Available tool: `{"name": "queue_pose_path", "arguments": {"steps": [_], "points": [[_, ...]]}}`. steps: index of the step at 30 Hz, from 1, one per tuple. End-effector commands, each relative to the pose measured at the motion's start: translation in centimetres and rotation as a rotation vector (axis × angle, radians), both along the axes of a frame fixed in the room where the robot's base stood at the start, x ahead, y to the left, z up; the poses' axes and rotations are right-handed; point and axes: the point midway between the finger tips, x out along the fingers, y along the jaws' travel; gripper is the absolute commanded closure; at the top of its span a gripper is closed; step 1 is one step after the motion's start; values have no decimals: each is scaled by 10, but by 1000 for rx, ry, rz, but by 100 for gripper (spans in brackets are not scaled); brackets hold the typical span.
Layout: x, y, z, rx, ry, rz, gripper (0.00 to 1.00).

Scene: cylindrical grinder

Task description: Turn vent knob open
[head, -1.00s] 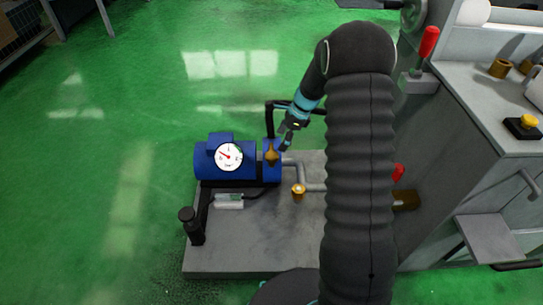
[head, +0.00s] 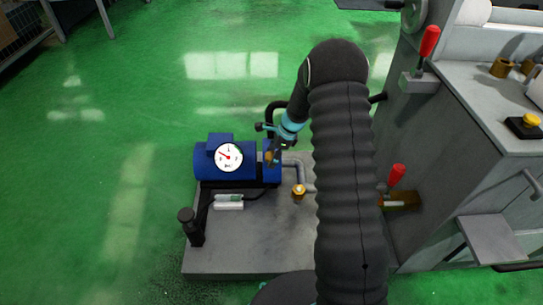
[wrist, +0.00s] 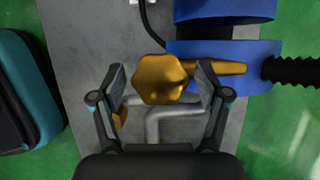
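The brass vent knob (wrist: 160,82) has a lobed round head, with a tapered brass arm reaching right from it in the wrist view. In the head view, the knob (head: 267,157) sits at the right end of the blue pump (head: 215,172), partly hidden by my gripper (head: 275,148). In the wrist view my gripper (wrist: 160,74) is open, one finger on each side of the knob head. A gap shows on the left; the right finger overlaps the brass arm, and I cannot tell whether it touches.
A round white gauge (head: 229,157) faces up on the pump. A grey pipe with a second brass fitting (head: 299,191) runs right on the grey base plate (head: 240,255). The grey machine cabinet (head: 430,190) stands right. Green floor (head: 90,180) at left is clear.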

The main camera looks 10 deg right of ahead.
Motion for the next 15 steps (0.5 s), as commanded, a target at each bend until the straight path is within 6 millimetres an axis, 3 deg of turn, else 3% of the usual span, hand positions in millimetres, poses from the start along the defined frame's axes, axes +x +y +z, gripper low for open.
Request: {"name": "queue_pose_path", "arguments": {"steps": [1,6,15], "points": [[0,0,0,0,0,0,42],[0,0,0,0,0,0,82],[0,1,0,1,1,26,82]]}}
